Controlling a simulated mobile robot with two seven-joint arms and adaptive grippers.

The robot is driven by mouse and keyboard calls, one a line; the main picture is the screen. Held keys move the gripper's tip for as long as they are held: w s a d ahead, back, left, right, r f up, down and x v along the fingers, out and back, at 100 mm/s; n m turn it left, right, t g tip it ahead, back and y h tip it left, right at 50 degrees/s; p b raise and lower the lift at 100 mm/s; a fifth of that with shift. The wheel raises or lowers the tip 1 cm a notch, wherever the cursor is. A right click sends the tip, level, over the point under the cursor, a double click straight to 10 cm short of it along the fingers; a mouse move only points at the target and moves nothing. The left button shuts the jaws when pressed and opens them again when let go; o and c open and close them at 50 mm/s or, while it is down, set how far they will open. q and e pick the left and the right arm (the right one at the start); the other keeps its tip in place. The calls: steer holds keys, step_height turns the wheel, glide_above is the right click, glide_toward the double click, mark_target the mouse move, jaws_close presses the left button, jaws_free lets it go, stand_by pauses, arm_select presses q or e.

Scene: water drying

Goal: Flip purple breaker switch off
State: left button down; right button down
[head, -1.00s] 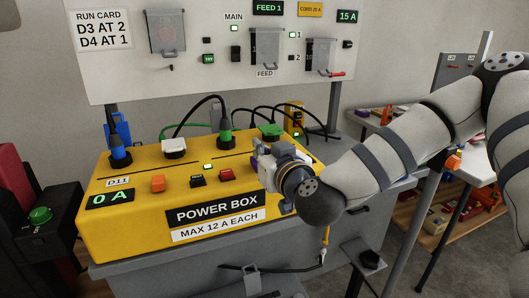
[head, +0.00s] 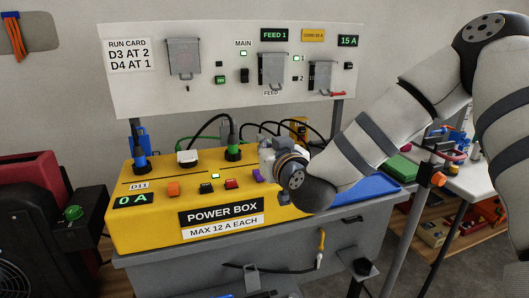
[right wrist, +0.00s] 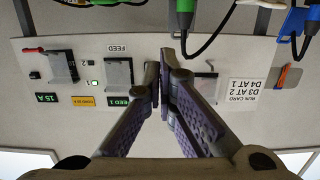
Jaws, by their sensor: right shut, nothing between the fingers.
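The purple breaker switch (head: 258,175) is at the right end of the row of switches on the front slope of the yellow power box (head: 150,222). It is small and partly beside my gripper; I cannot tell which way it is tipped. My right gripper (head: 266,150) is just above and behind the switch, over the right part of the box, and hides some of the box top. In the right wrist view the two fingers (right wrist: 165,58) are together, with nothing held between them. Contact with the switch cannot be made out. My left gripper is out of view.
An orange switch (head: 172,189), a black switch with green marks (head: 206,188) and a red switch (head: 231,184) share the row. Cables rise from plugs such as the green one (head: 233,152) behind. A grey-white panel (head: 215,95) stands above; a blue tray (head: 375,187) lies right.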

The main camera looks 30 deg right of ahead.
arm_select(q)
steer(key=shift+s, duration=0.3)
arm_select(e)
steer(key=v, duration=0.5)
steer(key=shift+s+r, duration=0.35)
steer(key=shift+r, duration=0.05)
